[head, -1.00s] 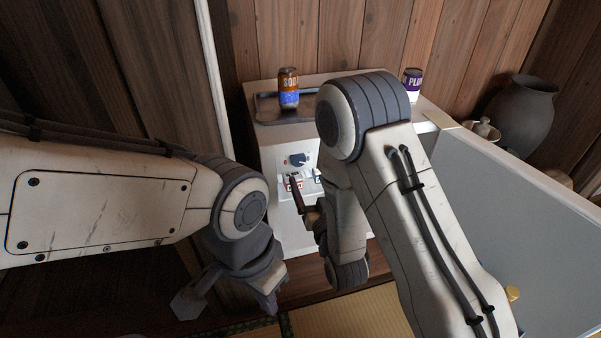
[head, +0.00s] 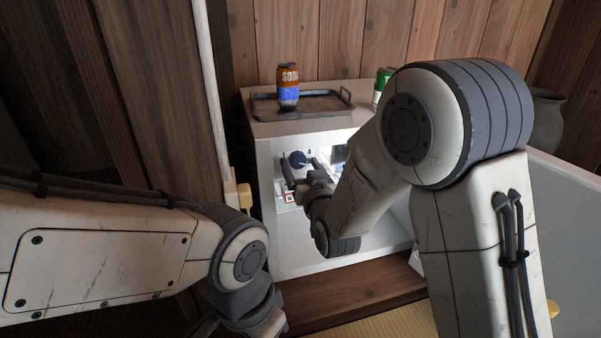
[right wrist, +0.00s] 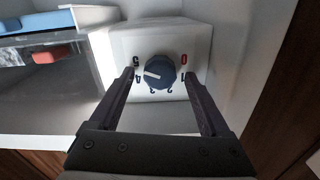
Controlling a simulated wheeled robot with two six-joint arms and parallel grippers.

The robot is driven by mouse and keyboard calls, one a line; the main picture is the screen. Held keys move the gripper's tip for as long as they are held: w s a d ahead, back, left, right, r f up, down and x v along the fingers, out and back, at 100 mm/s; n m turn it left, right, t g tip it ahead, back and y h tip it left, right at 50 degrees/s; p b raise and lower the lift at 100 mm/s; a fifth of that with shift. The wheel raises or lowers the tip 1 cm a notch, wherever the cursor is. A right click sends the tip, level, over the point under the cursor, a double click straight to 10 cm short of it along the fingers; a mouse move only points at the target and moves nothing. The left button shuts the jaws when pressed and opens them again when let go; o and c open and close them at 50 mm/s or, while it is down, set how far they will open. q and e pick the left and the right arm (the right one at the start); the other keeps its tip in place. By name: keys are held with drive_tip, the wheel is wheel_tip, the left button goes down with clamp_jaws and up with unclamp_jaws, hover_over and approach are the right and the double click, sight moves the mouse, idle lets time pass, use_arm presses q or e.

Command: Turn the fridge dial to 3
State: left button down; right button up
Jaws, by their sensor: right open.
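The blue fridge dial (right wrist: 159,72) sits on a pale panel inside the open white fridge (head: 290,254). It also shows in the head view (head: 297,159). In the right wrist view, digits ring its lower half, from a red 0 at upper right to a 5 at upper left. Its white mark points left, towards the 4 and 5 side. My right gripper (right wrist: 159,78) is open, its fingers on either side of the dial; contact cannot be told. My left gripper (head: 245,318) is at the bottom of the head view, partly cut off.
A soda can (head: 288,88) stands on a tray (head: 325,103) on the fridge top. A green can (head: 380,86) stands to its right. The open grey door (head: 565,225) is at right. A red item (right wrist: 48,54) lies at left in the wrist view.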

drive_tip(key=shift+w+a, duration=0.1)
drive_tip(key=shift+w, duration=0.2)
clamp_jaws()
drive_tip(key=shift+n, duration=0.3)
